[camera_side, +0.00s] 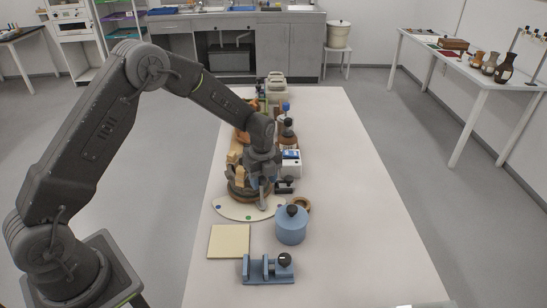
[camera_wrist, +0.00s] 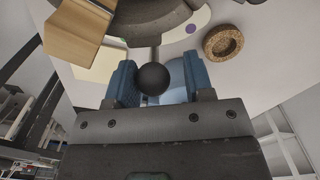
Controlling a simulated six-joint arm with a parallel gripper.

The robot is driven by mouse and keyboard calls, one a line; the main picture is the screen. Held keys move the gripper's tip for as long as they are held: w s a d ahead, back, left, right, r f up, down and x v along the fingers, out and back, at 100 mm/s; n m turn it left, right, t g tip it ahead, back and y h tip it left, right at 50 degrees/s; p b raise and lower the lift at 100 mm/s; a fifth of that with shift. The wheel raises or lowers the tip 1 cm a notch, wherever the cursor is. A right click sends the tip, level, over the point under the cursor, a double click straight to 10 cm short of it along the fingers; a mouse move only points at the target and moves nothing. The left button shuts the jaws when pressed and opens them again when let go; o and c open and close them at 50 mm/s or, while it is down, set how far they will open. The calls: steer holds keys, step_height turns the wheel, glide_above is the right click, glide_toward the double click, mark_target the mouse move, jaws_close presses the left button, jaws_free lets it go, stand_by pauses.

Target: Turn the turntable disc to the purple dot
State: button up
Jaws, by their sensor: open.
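The dark turntable disc (camera_wrist: 135,22) shows at the top of the wrist view, with a rod ending in a black ball knob (camera_wrist: 152,78). In the side view the turntable (camera_side: 238,190) is partly hidden by my gripper (camera_side: 263,198). My gripper also shows in the wrist view (camera_wrist: 158,85), its blue fingers open on either side of the knob, with a gap visible on the right. A pale curved scale (camera_side: 230,211) lies along the turntable's near side, with a green dot (camera_side: 248,217). The purple dot (camera_wrist: 191,29) lies right of the rod in the wrist view.
A cork ring (camera_wrist: 222,42) and a blue jar (camera_side: 291,227) stand close at the right. A cream pad (camera_side: 229,241) and a blue clamp fixture (camera_side: 268,270) are nearer. A wooden block (camera_wrist: 77,35) stands on the disc. The table's right side is clear.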

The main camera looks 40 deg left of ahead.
steer(key=w+r+n, duration=0.2)
steer(key=w+r, duration=0.2)
steer(key=r, duration=0.1)
steer(key=shift+r, duration=0.25)
stand_by(1.1)
steer(key=shift+d, duration=0.1)
steer(key=s+d+r+n+t, duration=0.1)
steer(key=s+r+n, duration=0.4)
steer(key=s+r, duration=0.3)
steer(key=s+d+r+n+t, duration=0.15)
steer(key=s+r+n, duration=0.3)
steer(key=r, duration=0.55)
steer(key=s+r+n+t, duration=0.2)
steer(key=s+n, duration=0.8)
steer(key=s, duration=1)
steer(key=shift+s+d+r+t, duration=0.2)
steer(key=shift+d+t, duration=0.25)
steer(key=shift+t, duration=0.1)
